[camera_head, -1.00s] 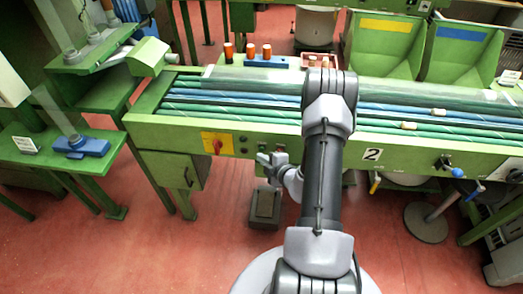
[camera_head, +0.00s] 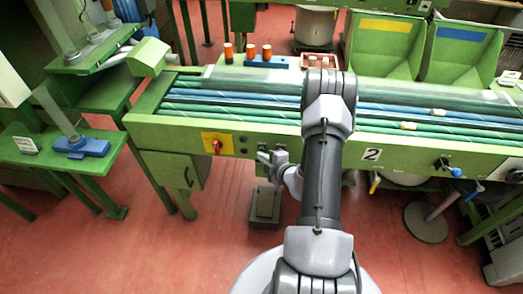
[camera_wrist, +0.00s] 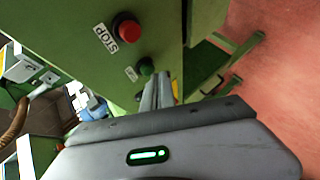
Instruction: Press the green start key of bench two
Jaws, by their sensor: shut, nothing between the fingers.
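In the head view my gripper (camera_head: 261,157) is at the bench front, and the arm hides part of the bench.
A red knob on a yellow plate (camera_head: 217,144) is left of my gripper in the head view. A blue-tipped lever (camera_head: 456,172) sticks out at the right. A dark box (camera_head: 266,205) stands on the red floor below.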

